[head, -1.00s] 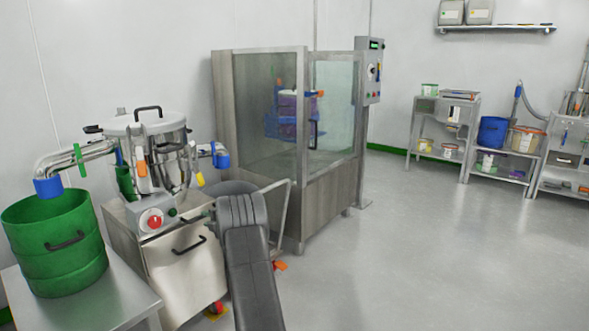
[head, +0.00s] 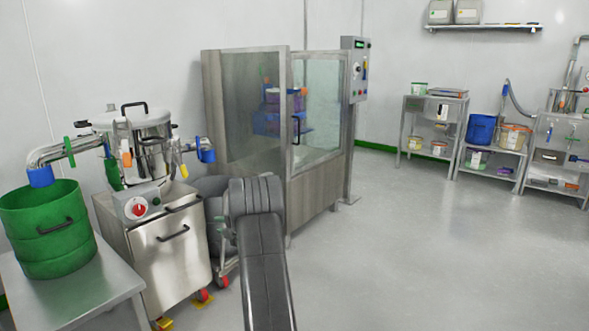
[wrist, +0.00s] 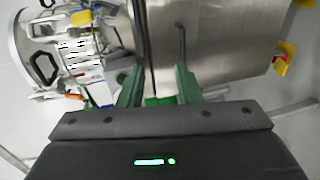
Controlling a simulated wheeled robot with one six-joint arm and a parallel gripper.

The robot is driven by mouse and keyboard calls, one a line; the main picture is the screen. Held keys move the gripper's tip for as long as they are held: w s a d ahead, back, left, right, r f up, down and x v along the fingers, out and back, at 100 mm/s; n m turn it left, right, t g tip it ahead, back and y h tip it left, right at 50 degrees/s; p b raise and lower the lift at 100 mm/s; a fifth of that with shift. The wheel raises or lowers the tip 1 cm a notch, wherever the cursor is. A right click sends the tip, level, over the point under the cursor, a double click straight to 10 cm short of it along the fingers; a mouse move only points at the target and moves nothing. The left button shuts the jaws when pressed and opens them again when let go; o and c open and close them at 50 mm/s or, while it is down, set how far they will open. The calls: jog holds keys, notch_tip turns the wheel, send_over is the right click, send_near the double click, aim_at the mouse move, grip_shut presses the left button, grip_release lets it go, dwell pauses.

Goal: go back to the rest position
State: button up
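My gripper (wrist: 158,88) shows in the wrist view as two green fingers standing apart, with nothing held between them. Beyond them is the steel front of a cabinet (wrist: 225,35) with a dark bar handle, and the lidded steel vessel (wrist: 70,55) lies to the left.
A green drum (head: 45,235) stands on a steel table (head: 85,295) at the left. A glass-walled booth (head: 250,110) stands behind my arm. Racks with tubs (head: 430,125) line the far right. The grey floor (head: 420,260) on the right is clear.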

jog(key=p+v, duration=0.2)
jog(key=v, duration=1.1)
jog(key=shift+s+d+f+p, duration=0.2)
jog(key=shift+d+f+p, duration=0.05)
jog(key=shift+d+p, duration=0.05)
